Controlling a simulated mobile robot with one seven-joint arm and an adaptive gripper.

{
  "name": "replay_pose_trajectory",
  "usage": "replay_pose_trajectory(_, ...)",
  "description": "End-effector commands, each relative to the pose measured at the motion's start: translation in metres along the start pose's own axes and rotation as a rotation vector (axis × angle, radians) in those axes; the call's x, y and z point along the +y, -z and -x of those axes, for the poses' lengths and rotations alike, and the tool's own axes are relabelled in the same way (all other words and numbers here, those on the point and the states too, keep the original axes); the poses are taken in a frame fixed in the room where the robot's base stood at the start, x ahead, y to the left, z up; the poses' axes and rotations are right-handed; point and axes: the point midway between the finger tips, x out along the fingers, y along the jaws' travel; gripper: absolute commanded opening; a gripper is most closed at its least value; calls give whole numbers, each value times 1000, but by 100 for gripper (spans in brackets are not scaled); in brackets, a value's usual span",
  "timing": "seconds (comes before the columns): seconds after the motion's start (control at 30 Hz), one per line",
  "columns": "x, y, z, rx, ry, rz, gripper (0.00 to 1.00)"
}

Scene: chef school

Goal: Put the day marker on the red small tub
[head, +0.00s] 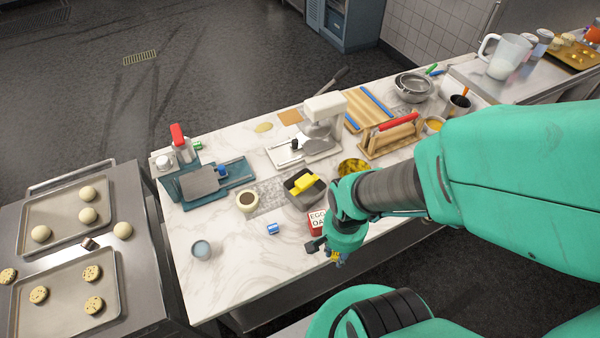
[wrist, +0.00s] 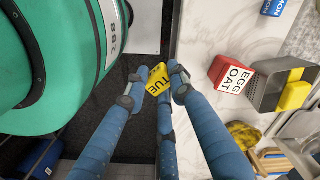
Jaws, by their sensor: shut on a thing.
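The yellow day marker (wrist: 158,84), with "TUE" printed on it, is held between the fingertips of my gripper (wrist: 156,85). In the head view my gripper (head: 335,258) is at the front edge of the table, and a bit of yellow shows at its fingers. The red small tub (wrist: 222,70) has a white top reading "EGG OAT". It stands on the table near the front edge, to the right of the marker in the wrist view. In the head view the tub (head: 316,226) is partly hidden behind my gripper. The marker is apart from the tub, over the dark floor in the wrist view.
A grey bin (head: 304,194) with a yellow block stands just behind the red tub. A blue marker reading "MON" (head: 273,229) lies to its left. The front left of the marble table (head: 225,285) is mostly clear.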

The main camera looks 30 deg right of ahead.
Motion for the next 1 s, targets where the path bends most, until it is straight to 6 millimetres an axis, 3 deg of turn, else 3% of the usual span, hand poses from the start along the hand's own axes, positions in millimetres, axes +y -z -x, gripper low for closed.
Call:
replay_pose_trajectory(0.57, -1, 5, 0, 0, 0, -7, 6)
replay_pose_trajectory(1.0, -34, 54, -6, -2, -1, -7, 6)
